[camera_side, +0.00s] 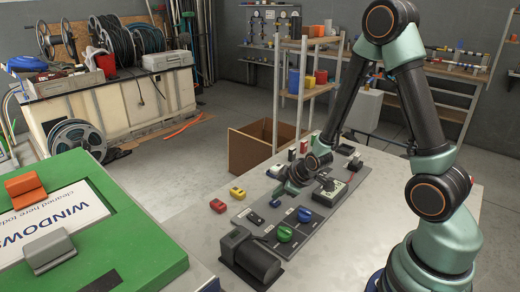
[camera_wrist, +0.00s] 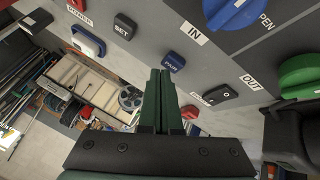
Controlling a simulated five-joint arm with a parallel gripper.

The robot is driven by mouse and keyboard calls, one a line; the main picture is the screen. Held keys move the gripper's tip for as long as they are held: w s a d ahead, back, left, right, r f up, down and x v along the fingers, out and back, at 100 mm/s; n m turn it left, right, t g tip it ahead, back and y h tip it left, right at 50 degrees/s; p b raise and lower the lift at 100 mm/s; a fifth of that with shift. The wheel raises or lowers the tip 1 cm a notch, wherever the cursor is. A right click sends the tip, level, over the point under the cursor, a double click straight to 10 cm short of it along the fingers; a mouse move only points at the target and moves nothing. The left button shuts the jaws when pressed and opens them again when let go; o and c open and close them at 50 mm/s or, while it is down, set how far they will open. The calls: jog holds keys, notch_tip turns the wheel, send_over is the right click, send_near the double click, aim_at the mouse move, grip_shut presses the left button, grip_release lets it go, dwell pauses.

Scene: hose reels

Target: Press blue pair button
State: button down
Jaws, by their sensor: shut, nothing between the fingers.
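The blue button marked PAIR (camera_wrist: 171,62) is a small rounded block on the grey panel (camera_wrist: 150,45), just beyond my fingertips in the wrist view. My gripper (camera_wrist: 160,73) is shut and empty, its green fingers pointing at the panel close beside the button. Whether the tips touch anything cannot be told.
A large blue knob (camera_wrist: 232,10) and a green knob (camera_wrist: 303,76) stand on the panel. A black SET button (camera_wrist: 124,27), a white-and-blue rocker (camera_wrist: 88,41) and a black rocker (camera_wrist: 221,94) are close by. A green case (camera_side: 150,235) stands at the left in the side view.

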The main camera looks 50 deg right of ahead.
jog(key=shift+r, duration=0.35)
jog(key=shift+r, duration=2.5)
notch_tip(320, 180, up, 10)
jog(key=r+m+y, duration=0.1)
jog(key=m, duration=0.2)
send_over(277, 203)
jog(key=s+a, duration=0.4)
jog(key=a, duration=0.1)
jog(key=s+a+r+m+g, duration=0.1)
jog(key=s+a+r+m, duration=0.1)
jog(key=s+r, duration=0.3)
jog(key=shift+s+a+g+y, duration=0.3)
jog(key=shift+s+a, duration=0.4)
jog(key=shift+s, duration=0.4)
